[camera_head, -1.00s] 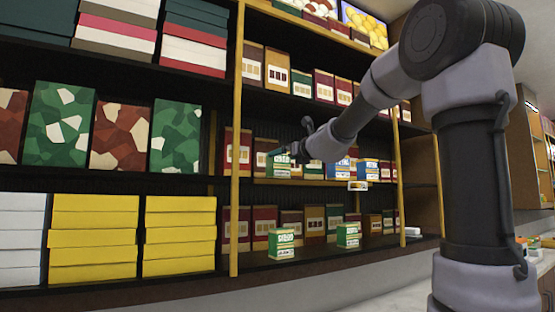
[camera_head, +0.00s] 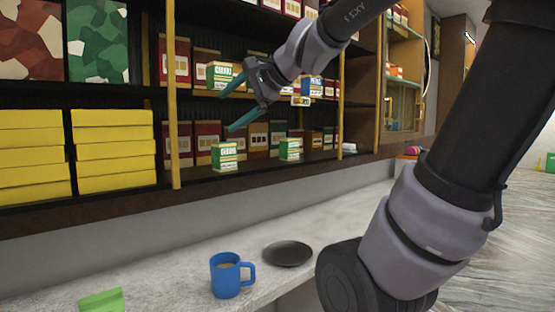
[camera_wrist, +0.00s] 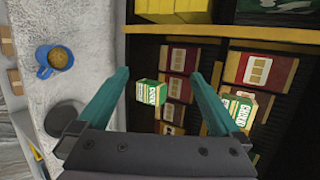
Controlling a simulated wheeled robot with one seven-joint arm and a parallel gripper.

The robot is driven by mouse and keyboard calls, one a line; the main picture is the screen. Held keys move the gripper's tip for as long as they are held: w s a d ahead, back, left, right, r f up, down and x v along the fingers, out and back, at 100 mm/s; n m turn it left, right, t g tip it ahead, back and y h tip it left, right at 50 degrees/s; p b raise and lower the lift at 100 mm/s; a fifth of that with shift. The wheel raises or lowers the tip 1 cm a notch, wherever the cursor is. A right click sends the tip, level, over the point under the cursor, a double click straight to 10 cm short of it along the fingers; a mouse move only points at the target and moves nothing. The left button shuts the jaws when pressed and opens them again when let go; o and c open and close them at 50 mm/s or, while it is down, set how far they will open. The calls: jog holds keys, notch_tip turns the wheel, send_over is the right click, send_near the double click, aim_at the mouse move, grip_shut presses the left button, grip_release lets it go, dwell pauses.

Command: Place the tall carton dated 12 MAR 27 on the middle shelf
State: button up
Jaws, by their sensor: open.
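My gripper (camera_head: 237,106) is open and empty in front of the shelves, its teal fingers pointing left in the head view. A green-and-white carton (camera_head: 220,75) stands on the middle shelf (camera_head: 200,92), close by the upper finger and partly hidden; it seems to be the larger carton (camera_wrist: 238,108) in the wrist view, by the right finger. Two similar cartons stand on the lower shelf, one left (camera_head: 225,157) and one right (camera_head: 290,150). In the wrist view a carton (camera_wrist: 151,92) shows between the fingers, beyond them. I cannot read any date.
Red and brown boxes (camera_head: 176,62) line the shelves behind the cartons. A yellow post (camera_head: 172,120) stands to their left. A blue-and-white carton (camera_head: 312,87) is right of my gripper. A blue mug (camera_head: 226,275) and dark plate (camera_head: 287,254) are on the counter below.

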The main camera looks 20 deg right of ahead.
jog(key=s+d+f+n+g+h, duration=0.3)
jog(key=s+d+f+n+h, duration=0.2)
jog(key=s+f, duration=0.5)
jog(key=d+f+n, duration=0.1)
jog(key=d+n, duration=0.1)
jog(key=n, duration=0.1)
jog(key=shift+s+f+n, duration=0.2)
jog(key=shift+s+n, duration=0.2)
